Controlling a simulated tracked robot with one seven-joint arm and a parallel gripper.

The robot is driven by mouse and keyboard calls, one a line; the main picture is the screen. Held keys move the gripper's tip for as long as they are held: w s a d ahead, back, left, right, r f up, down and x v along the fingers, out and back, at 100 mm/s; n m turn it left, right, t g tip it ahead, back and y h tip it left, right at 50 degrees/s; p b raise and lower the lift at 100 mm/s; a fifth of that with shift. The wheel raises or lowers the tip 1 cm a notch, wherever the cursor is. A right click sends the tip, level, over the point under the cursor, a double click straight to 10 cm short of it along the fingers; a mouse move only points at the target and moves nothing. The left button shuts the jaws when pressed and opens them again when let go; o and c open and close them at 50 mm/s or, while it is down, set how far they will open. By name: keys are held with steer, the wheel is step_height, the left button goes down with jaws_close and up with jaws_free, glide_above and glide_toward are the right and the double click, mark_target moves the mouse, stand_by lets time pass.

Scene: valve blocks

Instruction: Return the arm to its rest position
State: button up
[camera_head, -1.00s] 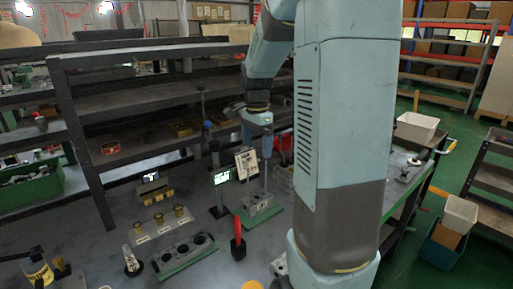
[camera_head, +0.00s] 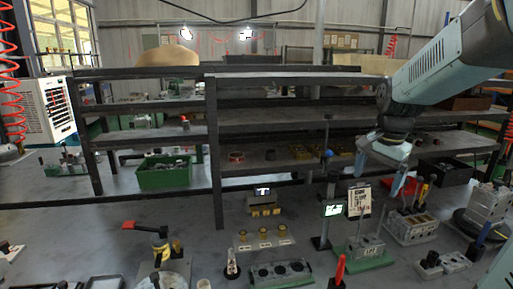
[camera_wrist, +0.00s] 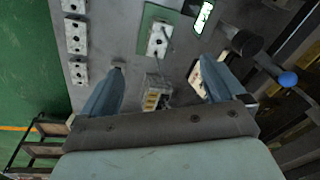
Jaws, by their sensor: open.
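My arm (camera_head: 440,75) comes in from the upper right of the head view, bent, with its wrist hanging over the workbench. My gripper (camera_head: 378,183) points down there, fingers apart, above and behind the valve block on a green plate (camera_head: 368,246). In the wrist view my gripper (camera_wrist: 165,64) shows two blue fingers spread wide. Nothing is clasped between them. A small block with a yellowish part (camera_wrist: 156,96) shows in the gap, and a grey block on a green plate (camera_wrist: 158,40) lies beyond the fingertips. Whether the fingers touch anything cannot be told.
A card on a stand (camera_head: 359,201) and a small lit screen (camera_head: 332,210) stand close to my gripper. A dark shelf rack (camera_head: 270,118) runs behind. Grey blocks (camera_head: 410,227) stand to the right, and a red-handled tool (camera_head: 340,270) stands in front.

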steer(key=s+a+r+n+t, duration=0.1)
steer(key=s+a+n+t, duration=0.1)
steer(key=s+n, duration=0.3)
steer(key=s+a+r+n+t, duration=0.1)
steer(key=s+a+n, duration=0.4)
steer(key=s, duration=0.5)
steer(key=shift+r+n+t, duration=0.3)
steer(key=shift+r+t, duration=0.1)
steer(key=shift+r, duration=0.3)
